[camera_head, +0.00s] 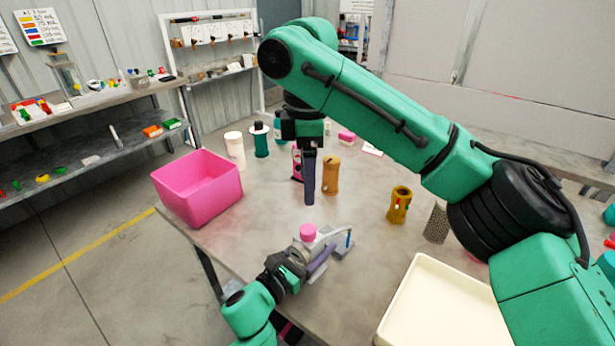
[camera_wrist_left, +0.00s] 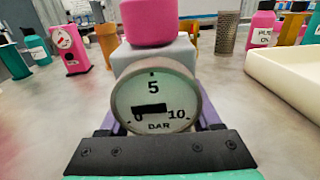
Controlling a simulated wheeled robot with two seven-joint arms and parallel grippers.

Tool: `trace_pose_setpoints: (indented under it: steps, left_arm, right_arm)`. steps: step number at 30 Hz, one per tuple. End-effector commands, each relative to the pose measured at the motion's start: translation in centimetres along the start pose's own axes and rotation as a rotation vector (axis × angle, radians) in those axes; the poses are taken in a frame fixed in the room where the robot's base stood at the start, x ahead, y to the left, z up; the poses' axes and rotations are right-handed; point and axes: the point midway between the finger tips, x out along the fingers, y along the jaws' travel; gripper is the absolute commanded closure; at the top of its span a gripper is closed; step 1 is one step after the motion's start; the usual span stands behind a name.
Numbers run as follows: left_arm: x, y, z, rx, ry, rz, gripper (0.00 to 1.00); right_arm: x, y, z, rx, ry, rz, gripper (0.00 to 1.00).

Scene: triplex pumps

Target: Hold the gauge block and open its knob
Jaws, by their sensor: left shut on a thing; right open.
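The gauge block (camera_wrist_left: 155,52) is grey with a round dial (camera_wrist_left: 156,104) marked 0, 5, 10 and BAR. A pink knob (camera_wrist_left: 148,22) sits on its top; the knob also shows in the head view (camera_head: 308,231). My left gripper (camera_head: 314,255) is shut on the gauge block at the near part of the table, with its purple fingers beside it. My right gripper (camera_head: 309,188) is open and empty, pointing down above the table behind the knob. It is apart from the knob. The gap between its fingers is hard to see from the head.
A pink bin (camera_head: 200,190) stands at the table's left edge, and a cream tray (camera_head: 440,305) at the front right. Brown cylinders (camera_head: 331,175) (camera_head: 399,205), a white cylinder (camera_head: 235,148) and a teal bottle (camera_head: 260,140) stand farther back. My right arm crosses above the table.

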Motion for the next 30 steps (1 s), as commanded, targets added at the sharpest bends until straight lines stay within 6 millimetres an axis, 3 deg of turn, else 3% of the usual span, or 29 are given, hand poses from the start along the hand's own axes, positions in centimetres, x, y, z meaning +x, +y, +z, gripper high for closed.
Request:
trace_pose_setpoints:
  steps: [5,6,8,15,19,30]
  left_arm:
    - [0.0,0.0,0.0,0.0,0.001,0.0,1.0]
    - [0.0,0.0,0.0,0.0,0.001,0.0,0.2]
    - [0.0,0.0,0.0,0.0,0.001,0.0,0.0]
    - [-0.1,0.0,0.0,0.0,0.0,0.0,0.0]
    - [-1.3,0.1,-0.1,-0.002,0.002,0.001,0.0]
    - [-10.5,0.0,-0.2,-0.004,0.003,0.001,0.0]
  right_arm:
    - [0.0,0.0,0.0,0.0,0.0,0.0,0.26]
    - [0.0,0.0,0.0,0.0,0.0,0.001,0.26]
    - [0.0,0.0,0.0,0.0,0.0,0.001,0.26]
    - [0.0,0.0,0.0,0.0,0.0,0.001,0.26]
    - [0.0,0.0,0.0,0.0,0.0,0.001,0.26]
    - [0.1,0.0,0.0,0.0,0.0,0.001,0.26]
